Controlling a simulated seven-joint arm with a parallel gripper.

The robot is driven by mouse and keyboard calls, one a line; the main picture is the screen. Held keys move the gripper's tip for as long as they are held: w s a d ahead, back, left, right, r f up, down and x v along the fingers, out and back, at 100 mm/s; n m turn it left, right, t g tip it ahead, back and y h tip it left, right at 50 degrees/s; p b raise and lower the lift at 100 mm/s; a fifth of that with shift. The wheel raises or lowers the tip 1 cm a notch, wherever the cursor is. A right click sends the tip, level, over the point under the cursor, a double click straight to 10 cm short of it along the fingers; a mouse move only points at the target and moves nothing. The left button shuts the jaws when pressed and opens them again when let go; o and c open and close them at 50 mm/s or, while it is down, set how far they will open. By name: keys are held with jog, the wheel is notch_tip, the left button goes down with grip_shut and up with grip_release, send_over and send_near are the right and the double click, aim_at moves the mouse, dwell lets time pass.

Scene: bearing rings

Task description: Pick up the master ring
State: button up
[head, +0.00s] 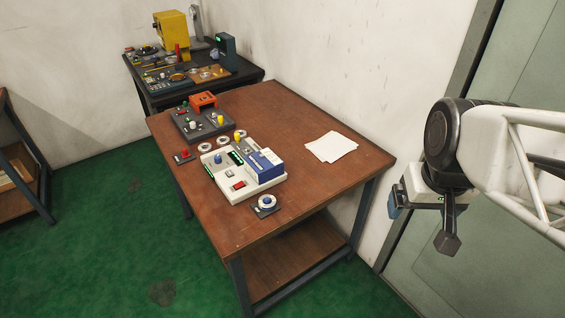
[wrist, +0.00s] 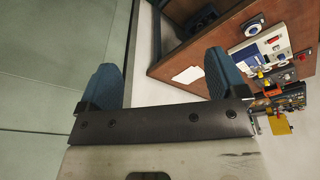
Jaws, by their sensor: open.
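In the head view, a pale ring with a blue centre (head: 266,202) sits on a small dark base near the front edge of the brown table. Several other pale rings (head: 205,148) lie at the table's left side, behind the white device. I cannot tell by markings which one is the master ring. My gripper (head: 397,200) is off the table's right side, well away from all rings. In the wrist view my gripper (wrist: 162,70) shows two blue fingers spread wide with nothing between them. The ring on its base also shows small in the wrist view (wrist: 254,26).
A white device with a blue block (head: 262,165) stands mid-table beside the rings. A grey control box (head: 203,124), an orange part (head: 203,100) and white paper (head: 331,146) are on the table. The right front of the table is clear. A dark bench (head: 190,88) stands behind.

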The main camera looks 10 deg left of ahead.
jog(key=w+a+f+n+g, duration=0.1)
jog(key=w+a+f+n, duration=0.25)
jog(key=w+a, duration=0.4)
jog(key=w+a+f+n, duration=0.35)
jog(key=w+a, duration=0.25)
jog(key=w, duration=0.3)
jog(key=w+a+f+n, duration=0.1)
jog(key=w+a+f, duration=0.1)
jog(key=a+f, duration=0.3)
jog(key=w+a+f+n+g, duration=0.1)
jog(key=w+a+f+n, duration=0.1)
jog(key=a+f, duration=0.4)
jog(key=w+a+f+n, duration=0.2)
jog(key=w+a+f, duration=0.2)
jog(key=a, duration=0.5)
jog(key=shift+w+f, duration=0.25)
jog(key=shift+f, duration=0.6)
jog(key=shift+a+f, duration=0.2)
jog(key=shift+f, duration=0.15)
jog(key=shift+f, duration=1.15)
jog(key=shift+d+f, duration=0.1)
jog(key=shift+f, duration=0.05)
